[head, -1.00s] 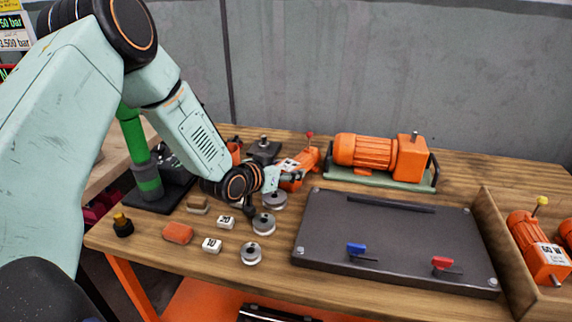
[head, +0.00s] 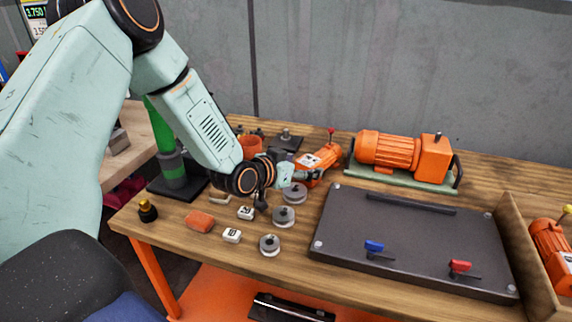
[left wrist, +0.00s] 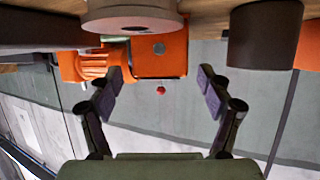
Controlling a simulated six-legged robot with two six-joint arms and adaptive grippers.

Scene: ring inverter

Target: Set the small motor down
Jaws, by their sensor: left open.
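The small orange motor (head: 318,163) with a red-knobbed stalk stands on the wooden bench, left of the large orange motor. My left gripper (head: 303,174) is low over the bench at its near left side, partly covering it. The left wrist view, which looks upside down, shows an orange housing (left wrist: 160,55) with a red knob beyond the two spread fingers (left wrist: 160,88). The fingers are open with nothing held between them. Whether a fingertip touches the motor cannot be told. My right gripper is not in view.
A dark plate (head: 410,232) with blue and red handles lies right of the gripper. The large motor (head: 400,153) sits on a green base behind it. A wooden crate (head: 530,250) stands right.

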